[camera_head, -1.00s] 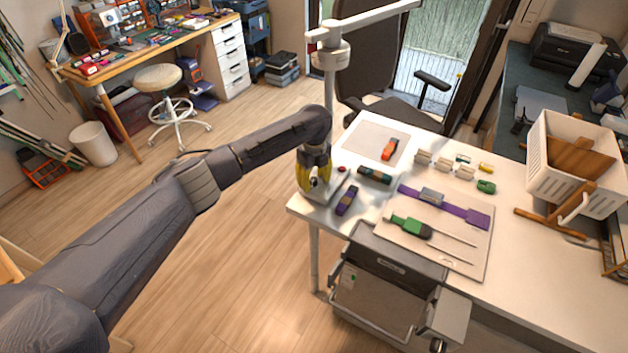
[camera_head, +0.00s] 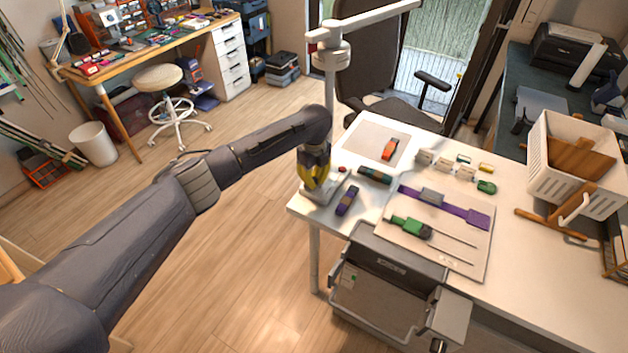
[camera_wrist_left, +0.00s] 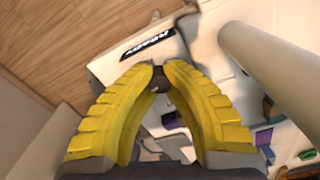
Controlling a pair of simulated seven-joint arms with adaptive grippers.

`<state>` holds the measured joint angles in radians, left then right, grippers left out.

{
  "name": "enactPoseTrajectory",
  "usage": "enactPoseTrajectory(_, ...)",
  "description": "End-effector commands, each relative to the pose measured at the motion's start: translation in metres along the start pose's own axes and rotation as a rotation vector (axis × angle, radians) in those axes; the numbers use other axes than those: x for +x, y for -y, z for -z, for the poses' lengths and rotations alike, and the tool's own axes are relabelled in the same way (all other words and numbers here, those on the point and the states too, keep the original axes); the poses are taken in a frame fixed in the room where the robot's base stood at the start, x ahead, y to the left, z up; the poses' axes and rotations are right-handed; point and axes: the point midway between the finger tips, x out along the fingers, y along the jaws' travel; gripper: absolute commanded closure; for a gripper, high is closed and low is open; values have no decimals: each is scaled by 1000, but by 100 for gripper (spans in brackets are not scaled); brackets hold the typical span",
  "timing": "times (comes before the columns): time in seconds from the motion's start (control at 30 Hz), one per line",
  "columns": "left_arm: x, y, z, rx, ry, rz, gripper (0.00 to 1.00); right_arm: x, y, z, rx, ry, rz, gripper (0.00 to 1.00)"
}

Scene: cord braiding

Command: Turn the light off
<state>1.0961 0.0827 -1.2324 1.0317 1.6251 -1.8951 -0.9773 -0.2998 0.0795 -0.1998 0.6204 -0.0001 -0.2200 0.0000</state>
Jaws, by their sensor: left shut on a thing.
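A white lamp (camera_head: 332,58) stands at the left corner of the white table, with its post rising behind my left gripper and its arm reaching up right. Its pale base (camera_head: 322,196) shows below the gripper, and a small red button (camera_head: 342,169) is just right of the fingers. My left gripper (camera_head: 316,186) has yellow ribbed fingers and is low over the base. In the left wrist view its fingertips (camera_wrist_left: 160,72) meet around a small dark knob (camera_wrist_left: 161,84), mostly hidden between them. I cannot tell whether the lamp is lit. My right gripper is out of view.
Close right of the gripper lie a purple block (camera_head: 347,201) and a dark green cylinder (camera_head: 375,175). A board (camera_head: 470,258) with a green-handled tool lies further right.

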Motion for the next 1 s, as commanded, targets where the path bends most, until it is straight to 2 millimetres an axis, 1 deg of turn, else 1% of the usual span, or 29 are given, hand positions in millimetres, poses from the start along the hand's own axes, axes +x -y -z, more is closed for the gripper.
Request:
enactPoseTrajectory(0.03, 1, 1, 3, -22, -6, 0, 100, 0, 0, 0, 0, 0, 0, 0)
enactPoseTrajectory(0.27, 1, 1, 4, -199, -7, -1, 100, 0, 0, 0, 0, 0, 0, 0)
enactPoseTrajectory(1.0, 1, 3, 4, -901, -9, -2, 100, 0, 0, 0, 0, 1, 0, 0)
